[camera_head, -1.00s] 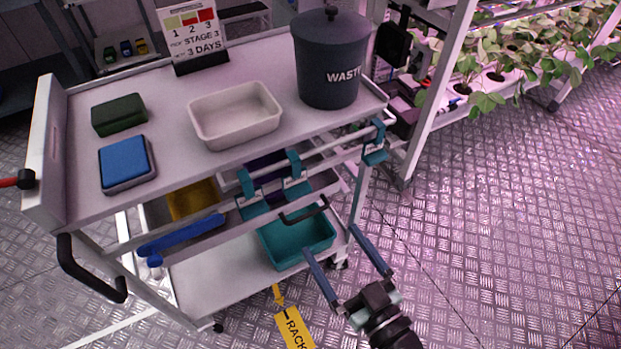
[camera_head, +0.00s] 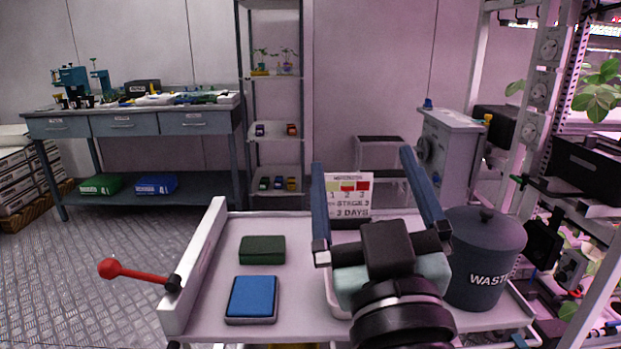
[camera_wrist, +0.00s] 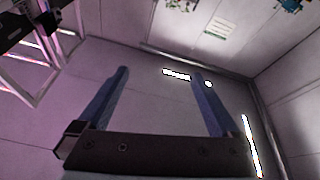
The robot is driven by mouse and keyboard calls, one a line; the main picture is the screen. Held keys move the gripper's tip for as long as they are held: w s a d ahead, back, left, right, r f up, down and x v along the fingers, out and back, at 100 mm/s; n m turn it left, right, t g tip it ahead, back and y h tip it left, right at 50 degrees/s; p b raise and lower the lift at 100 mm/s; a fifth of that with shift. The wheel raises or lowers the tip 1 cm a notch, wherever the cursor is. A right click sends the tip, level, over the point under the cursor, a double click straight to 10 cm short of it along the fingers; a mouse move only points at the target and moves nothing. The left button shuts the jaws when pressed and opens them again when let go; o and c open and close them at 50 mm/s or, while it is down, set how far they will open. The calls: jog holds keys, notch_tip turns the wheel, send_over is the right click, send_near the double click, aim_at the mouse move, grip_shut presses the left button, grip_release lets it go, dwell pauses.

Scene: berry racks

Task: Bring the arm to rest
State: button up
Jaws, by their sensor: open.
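My gripper (camera_head: 366,170) is raised in front of the head camera, above the cart top, with its two blue fingers pointing up and spread apart. It is open with nothing between the fingers. In the wrist view my gripper (camera_wrist: 163,78) also shows empty, with wall, ceiling and light strips beyond it. My gripper hides most of the white tray (camera_head: 329,290) on the cart and part of the stage sign (camera_head: 348,190).
The cart top (camera_head: 215,290) carries a green block (camera_head: 262,249), a blue block (camera_head: 251,297) and a dark waste bin (camera_head: 484,262). A red-knobbed lever (camera_head: 135,272) sticks out left. A workbench (camera_head: 140,122) and shelf rack (camera_head: 275,130) stand behind.

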jog(key=s+a+r+m+t+h, duration=0.1)
jog(key=s+a+r+m+t, duration=0.15)
jog(key=s+r, duration=0.4)
jog(key=s+a+r+m+t, duration=0.1)
jog(key=s+a+r+t, duration=0.25)
jog(key=r, duration=0.65)
notch_tip(320, 180, up, 25)
jog(key=p, duration=2.5)
jog(key=shift+w+d+f+g+p, duration=0.15)
jog(key=shift+w+d+g+p, duration=0.1)
jog(key=shift+g+p, duration=0.15)
